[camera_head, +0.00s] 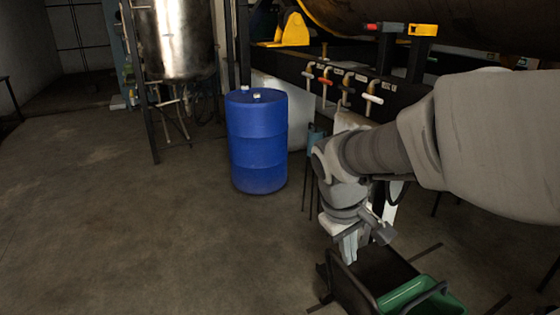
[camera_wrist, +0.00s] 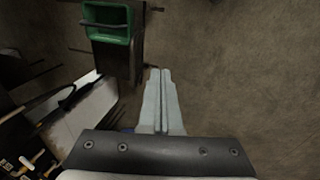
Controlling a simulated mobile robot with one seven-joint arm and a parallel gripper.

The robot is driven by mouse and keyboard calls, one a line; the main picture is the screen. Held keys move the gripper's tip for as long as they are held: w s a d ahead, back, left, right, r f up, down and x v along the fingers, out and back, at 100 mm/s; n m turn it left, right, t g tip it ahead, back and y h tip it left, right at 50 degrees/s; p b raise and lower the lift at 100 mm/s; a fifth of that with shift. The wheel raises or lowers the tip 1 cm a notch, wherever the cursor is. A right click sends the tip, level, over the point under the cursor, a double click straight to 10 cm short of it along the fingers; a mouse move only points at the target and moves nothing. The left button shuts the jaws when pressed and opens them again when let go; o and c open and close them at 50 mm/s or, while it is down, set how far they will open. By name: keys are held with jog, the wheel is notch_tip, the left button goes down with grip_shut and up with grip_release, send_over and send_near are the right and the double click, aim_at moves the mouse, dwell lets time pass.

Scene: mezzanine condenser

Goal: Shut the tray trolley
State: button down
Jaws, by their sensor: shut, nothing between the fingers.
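The tray trolley (camera_head: 352,290) is a low, dark frame at the bottom right of the head view, partly cut off by the picture edge. A green tray (camera_head: 405,296) with a dark bar handle sits in it. In the wrist view the green tray (camera_wrist: 112,40) is at the upper left, with dark trolley parts around it. My gripper (camera_head: 349,258) points down at the far left corner of the trolley in the head view. Its fingers (camera_wrist: 161,72) are together and empty, and look apart from the tray. Whether they touch the trolley frame I cannot tell.
A blue drum (camera_head: 258,145) stands on the floor left of my arm. A steel tank (camera_head: 180,40) on legs is behind it. Valves with coloured handles (camera_head: 345,82) line a dark beam at the back. The floor (camera_head: 120,230) at the left is clear.

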jog(key=w+d+f+n+g+h+b, duration=0.1)
jog(key=w+f+n+h+b, duration=0.1)
jog(key=w+f, duration=0.5)
jog(key=n+t+h+b, duration=0.55)
jog(key=n+h, duration=0.45)
jog(key=n, duration=0.6)
send_near(354, 283)
jog(key=b+x, duration=0.2)
jog(key=x, duration=0.4)
jog(key=shift+d+f, duration=0.2)
jog(key=shift+d, duration=0.15)
jog(key=shift+w+b, duration=0.2)
jog(key=shift+b, duration=0.1)
